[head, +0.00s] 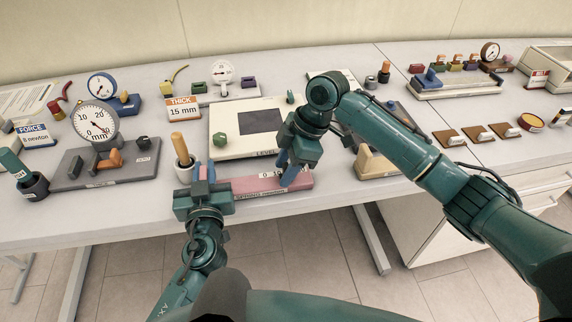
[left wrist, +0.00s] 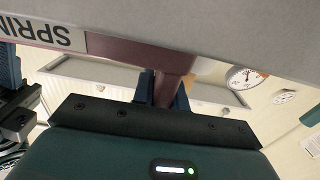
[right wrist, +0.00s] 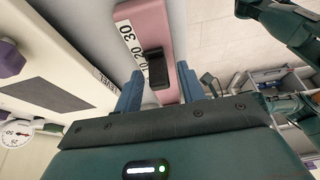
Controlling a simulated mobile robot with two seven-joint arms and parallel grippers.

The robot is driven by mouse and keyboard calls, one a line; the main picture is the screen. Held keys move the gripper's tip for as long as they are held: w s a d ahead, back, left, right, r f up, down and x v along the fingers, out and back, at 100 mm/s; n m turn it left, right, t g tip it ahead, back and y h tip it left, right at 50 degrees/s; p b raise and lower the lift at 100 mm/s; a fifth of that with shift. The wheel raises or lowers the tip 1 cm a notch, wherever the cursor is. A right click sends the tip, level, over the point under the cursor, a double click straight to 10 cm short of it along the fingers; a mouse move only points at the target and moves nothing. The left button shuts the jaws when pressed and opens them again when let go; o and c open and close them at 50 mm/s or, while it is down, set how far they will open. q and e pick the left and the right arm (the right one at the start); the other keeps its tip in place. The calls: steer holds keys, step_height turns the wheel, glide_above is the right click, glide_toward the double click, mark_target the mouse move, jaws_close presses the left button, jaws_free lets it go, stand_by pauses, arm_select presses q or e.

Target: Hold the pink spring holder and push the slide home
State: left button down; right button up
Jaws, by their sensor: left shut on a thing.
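The pink spring holder (head: 258,186) lies along the front of the table, with a scale and a black slide (right wrist: 156,68) on its top. My left gripper (head: 204,173) is shut on its left end; the left wrist view shows the pink part (left wrist: 168,84) between the fingers. The "SPRING" label (left wrist: 52,33) shows on its side. My right gripper (head: 290,172) is over the right part of the holder. In the right wrist view its two blue fingers (right wrist: 158,84) stand apart, one on each side of the pink bar, with the slide just ahead between them. The spring is hidden.
Behind the holder is a white level plate (head: 232,151) with a dark square and a green knob. A grey gauge base (head: 70,172) and a wooden-handled cup (head: 183,165) stand to the left. A beige block (head: 375,166) is to the right. The table's front edge is close.

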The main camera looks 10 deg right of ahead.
mark_target(285, 165)
jaws_close()
stand_by(0.3)
steer(key=a, duration=0.5)
arm_select(q)
steer(key=shift+d, duration=0.15)
arm_select(e)
steer(key=shift+o, duration=0.4)
jaws_free()
steer(key=shift+d, duration=0.15)
steer(key=v, duration=1.2)
